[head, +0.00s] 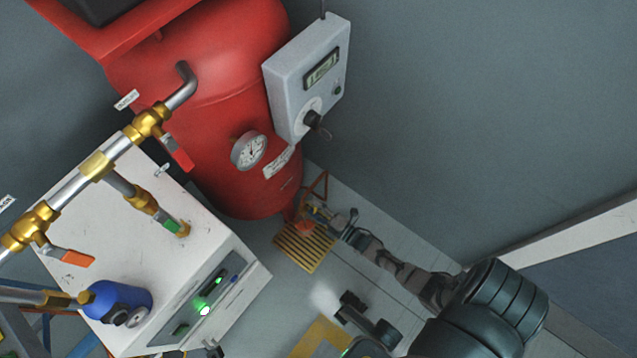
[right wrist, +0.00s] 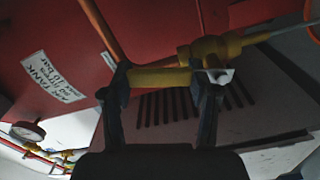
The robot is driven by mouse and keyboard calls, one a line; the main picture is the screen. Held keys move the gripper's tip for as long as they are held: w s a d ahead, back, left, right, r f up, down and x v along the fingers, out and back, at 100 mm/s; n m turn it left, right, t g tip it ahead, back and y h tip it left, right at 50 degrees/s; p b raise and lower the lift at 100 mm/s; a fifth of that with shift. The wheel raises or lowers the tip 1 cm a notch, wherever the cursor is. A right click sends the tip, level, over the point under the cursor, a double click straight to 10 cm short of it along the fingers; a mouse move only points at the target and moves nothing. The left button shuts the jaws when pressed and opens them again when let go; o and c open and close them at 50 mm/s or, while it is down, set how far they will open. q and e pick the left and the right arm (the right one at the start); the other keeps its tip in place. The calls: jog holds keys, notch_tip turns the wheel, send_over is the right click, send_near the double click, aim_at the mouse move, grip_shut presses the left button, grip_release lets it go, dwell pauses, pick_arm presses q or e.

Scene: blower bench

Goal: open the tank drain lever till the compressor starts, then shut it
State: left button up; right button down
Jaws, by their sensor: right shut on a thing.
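The red tank (head: 205,105) stands upright at the back in the head view, with a round gauge (head: 248,150) on its side. My right gripper (head: 338,218) is low by the tank's foot, above the yellow floor grate. In the right wrist view the fingers of my right gripper (right wrist: 163,85) are shut on the yellow drain lever (right wrist: 158,77), beside a brass valve body (right wrist: 213,50). The lever's exact angle to the pipe is hard to tell. The tank (right wrist: 60,30) fills the left there.
A grey control box (head: 300,80) with a display and knob hangs right of the tank. A white cabinet (head: 140,240) with green lights stands at left, under brass-valved pipes (head: 97,165). The yellow grate (head: 300,248) lies below the valve. Bare floor lies to the right.

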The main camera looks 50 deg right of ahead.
jog(key=shift+a+n, duration=0.65)
jog(key=shift+n, duration=0.05)
jog(key=shift+a, duration=0.1)
jog(key=shift+c, duration=1.9)
grip_release()
jog(key=shift+o, duration=0.6)
jog(key=shift+f, duration=0.1)
jog(key=shift+s+d, duration=0.2)
jog(key=s, duration=1.1)
jog(key=shift+s+d, duration=0.25)
jog(key=shift+d, duration=0.1)
